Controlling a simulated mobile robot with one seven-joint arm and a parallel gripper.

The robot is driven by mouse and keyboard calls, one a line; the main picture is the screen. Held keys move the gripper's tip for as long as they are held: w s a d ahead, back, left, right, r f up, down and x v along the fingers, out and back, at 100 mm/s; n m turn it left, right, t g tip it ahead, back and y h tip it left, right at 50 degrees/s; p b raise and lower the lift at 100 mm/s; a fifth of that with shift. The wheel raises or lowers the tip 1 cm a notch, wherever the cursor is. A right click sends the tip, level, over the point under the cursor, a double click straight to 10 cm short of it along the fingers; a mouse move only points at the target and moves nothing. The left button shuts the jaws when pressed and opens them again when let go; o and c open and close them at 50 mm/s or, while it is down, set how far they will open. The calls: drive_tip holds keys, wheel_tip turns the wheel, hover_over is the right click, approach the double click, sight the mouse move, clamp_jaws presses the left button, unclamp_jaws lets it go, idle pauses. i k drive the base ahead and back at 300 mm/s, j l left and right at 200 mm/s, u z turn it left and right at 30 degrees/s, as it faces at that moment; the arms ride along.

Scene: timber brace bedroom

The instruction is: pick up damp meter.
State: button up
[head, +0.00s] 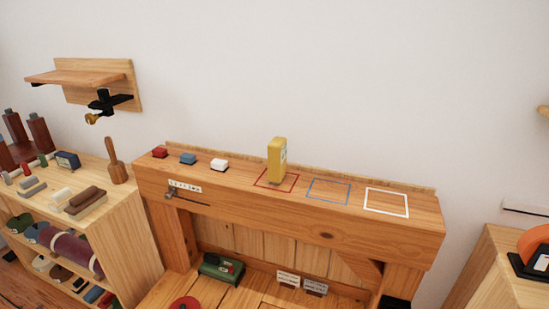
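A yellow upright block-shaped device (276,161), which looks like the damp meter, stands on the wooden ledge in the head view. It has a pale panel on its right side. Its foot is inside or over the red square outline (259,182), and nothing is touching it. My gripper is not in view.
A wall rises behind. A cluttered shelf unit (130,220) stands left. A wall bracket (88,78) juts out upper left.

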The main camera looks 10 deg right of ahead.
sight(277, 148)
drive_tip(key=i+j+z, duration=0.25)
drive_tip(key=j, duration=0.35)
drive_tip(key=i+j+z, duration=0.1)
drive_tip(key=i+j, duration=0.2)
drive_tip(key=i+j+z, duration=0.15)
drive_tip(key=i+j, duration=0.3)
